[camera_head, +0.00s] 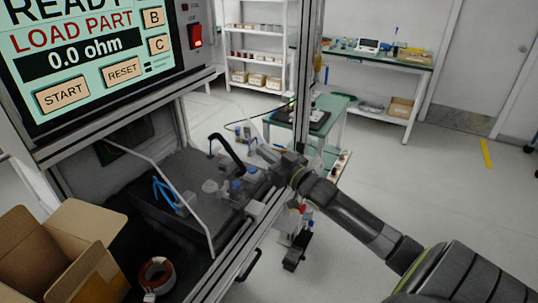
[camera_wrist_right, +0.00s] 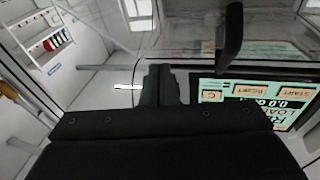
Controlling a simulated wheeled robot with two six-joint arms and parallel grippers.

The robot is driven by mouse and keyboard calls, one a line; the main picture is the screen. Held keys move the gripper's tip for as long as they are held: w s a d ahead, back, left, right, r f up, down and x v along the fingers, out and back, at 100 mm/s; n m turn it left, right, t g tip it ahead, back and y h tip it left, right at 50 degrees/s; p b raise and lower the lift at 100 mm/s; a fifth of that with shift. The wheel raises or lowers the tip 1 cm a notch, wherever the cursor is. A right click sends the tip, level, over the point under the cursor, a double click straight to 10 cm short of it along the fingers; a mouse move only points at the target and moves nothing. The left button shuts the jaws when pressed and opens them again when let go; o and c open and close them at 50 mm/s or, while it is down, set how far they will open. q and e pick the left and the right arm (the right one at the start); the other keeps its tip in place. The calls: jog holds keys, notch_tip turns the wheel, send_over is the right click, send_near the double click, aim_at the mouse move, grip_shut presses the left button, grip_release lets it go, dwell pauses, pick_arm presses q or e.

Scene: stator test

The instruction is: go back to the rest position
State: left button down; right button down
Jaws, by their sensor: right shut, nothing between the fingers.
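My right arm reaches in from the lower right in the head view. Its gripper (camera_head: 268,154) is at the front right edge of the test station, near the frame post, with the fingers small and partly hard to make out. In the right wrist view the fingers (camera_wrist_right: 160,80) are together with nothing between them. The test fixture (camera_head: 182,196) with blue clips and a clear raised cover lies left of the gripper. A copper-wound stator (camera_head: 156,275) lies on the dark station floor beside the cardboard box. My left gripper is not in view.
An open cardboard box (camera_head: 62,255) stands at the lower left. The station screen (camera_head: 85,50) reads "READY", "LOAD PART", "0.0 ohm". A black handle (camera_wrist_right: 231,38) rises near the fingers in the wrist view. Shelves (camera_head: 256,50) and a green-topped bench (camera_head: 375,55) stand behind; open floor lies right.

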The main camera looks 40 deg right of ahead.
dwell(0.5)
jog(key=s+a+f+g, duration=0.1)
jog(key=f, duration=0.1)
jog(key=s+a+f+g+h, duration=0.1)
jog(key=f, duration=0.2)
jog(key=s+a+f, duration=0.1)
jog(key=s+f, duration=0.1)
jog(key=f, duration=0.1)
jog(key=shift+s+m+g+h, duration=0.1)
jog(key=shift+m+g+h, duration=0.2)
jog(key=shift+g+h, duration=0.1)
jog(key=s+a+f+g+h, duration=0.1)
jog(key=s+a+f+g, duration=0.25)
jog(key=s, duration=0.65)
jog(key=s+a+f+g+h, duration=0.15)
jog(key=s+f+g, duration=0.35)
jog(key=s, duration=0.5)
jog(key=s+a+f+g, duration=0.4)
jog(key=s+g, duration=0.1)
jog(key=s, duration=0.5)
notch_tip(320, 180, down, 26)
jog(key=s+d, duration=0.1)
jog(key=d, duration=0.1)
jog(key=s+a+f+g, duration=0.1)
jog(key=s+f+g, duration=0.1)
jog(key=s+f, duration=1.2)
jog(key=shift+s+a+f+m+y, duration=0.2)
jog(key=shift+m+y, duration=0.1)
jog(key=shift+y, duration=0.15)
